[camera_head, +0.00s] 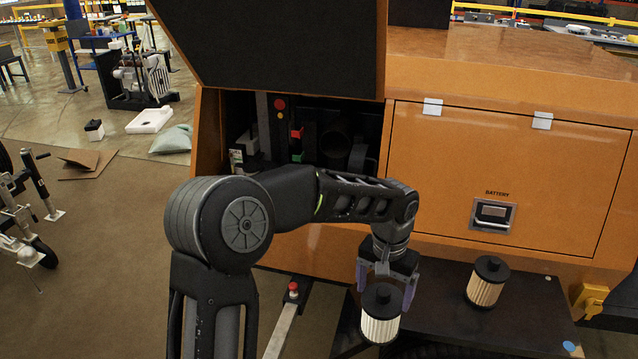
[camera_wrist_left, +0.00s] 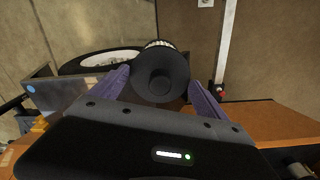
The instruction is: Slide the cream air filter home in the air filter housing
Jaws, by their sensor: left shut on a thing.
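The cream air filter (camera_head: 381,329), a pleated cylinder with a black knobbed cap, hangs below my left gripper (camera_head: 386,286), beside the black shelf. My left gripper is shut on its cap end. In the left wrist view the black cap (camera_wrist_left: 160,75) sits between the purple fingers, with a strip of cream pleats behind it. A dark round opening (camera_head: 337,139), which looks like the air filter housing, is in the open compartment, above and left of the filter and well apart from it. Its inside is too dark to make out. My right gripper is not in view.
A second, tanner filter (camera_head: 484,291) stands on the black shelf (camera_head: 440,300). The raised panel (camera_head: 280,45) hangs over the compartment. The closed battery door (camera_head: 510,165) is to the right. A pole with a red knob (camera_head: 293,288) stands left of my gripper.

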